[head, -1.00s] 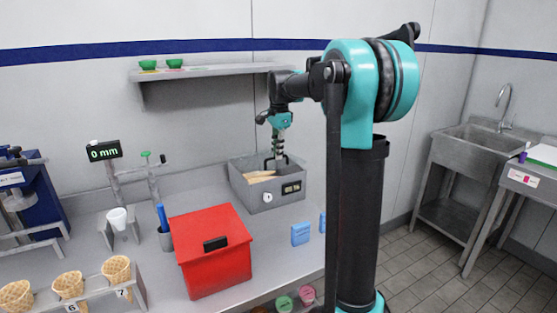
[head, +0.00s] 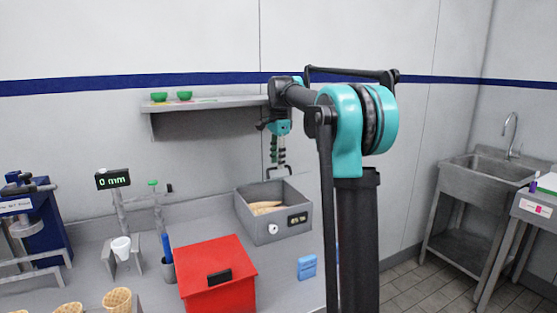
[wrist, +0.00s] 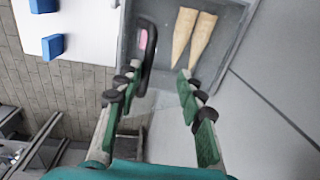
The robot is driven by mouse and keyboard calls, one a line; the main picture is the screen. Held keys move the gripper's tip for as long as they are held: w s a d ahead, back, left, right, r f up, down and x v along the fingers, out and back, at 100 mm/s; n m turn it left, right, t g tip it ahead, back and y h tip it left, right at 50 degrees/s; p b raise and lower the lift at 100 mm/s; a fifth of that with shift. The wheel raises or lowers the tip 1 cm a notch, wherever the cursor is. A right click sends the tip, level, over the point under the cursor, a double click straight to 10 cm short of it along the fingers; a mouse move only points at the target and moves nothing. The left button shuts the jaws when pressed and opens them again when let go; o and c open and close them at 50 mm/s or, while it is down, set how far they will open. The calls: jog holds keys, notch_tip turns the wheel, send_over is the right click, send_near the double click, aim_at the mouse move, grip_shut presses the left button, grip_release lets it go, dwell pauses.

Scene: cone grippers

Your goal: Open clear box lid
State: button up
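A grey box (head: 262,228) stands on the counter with tan cones (head: 266,208) visible inside. Its clear lid is hard to make out. The dark handle (head: 280,174) shows just above the box's back edge. In the wrist view the black loop handle (wrist: 148,52) lies close beside my left finger, with cones (wrist: 193,38) inside the box (wrist: 165,82) beyond. My gripper (wrist: 159,73) has its fingers spread with a clear gap. I cannot tell whether the handle touches a finger. In the head view my gripper (head: 278,163) points down above the back of the box.
A red box (head: 222,260) stands front left of the grey box, with a blue block (head: 307,267) to its right. A wall shelf (head: 215,104) with green bowls is behind. Waffle cones (head: 117,300) stand front left. A sink (head: 490,168) is at the far right.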

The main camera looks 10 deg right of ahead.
jog(key=shift+r, duration=0.1)
dwell(0.5)
notch_tip(320, 180, up, 12)
jog(key=shift+s+d, duration=0.2)
jog(key=shift+s, duration=0.25)
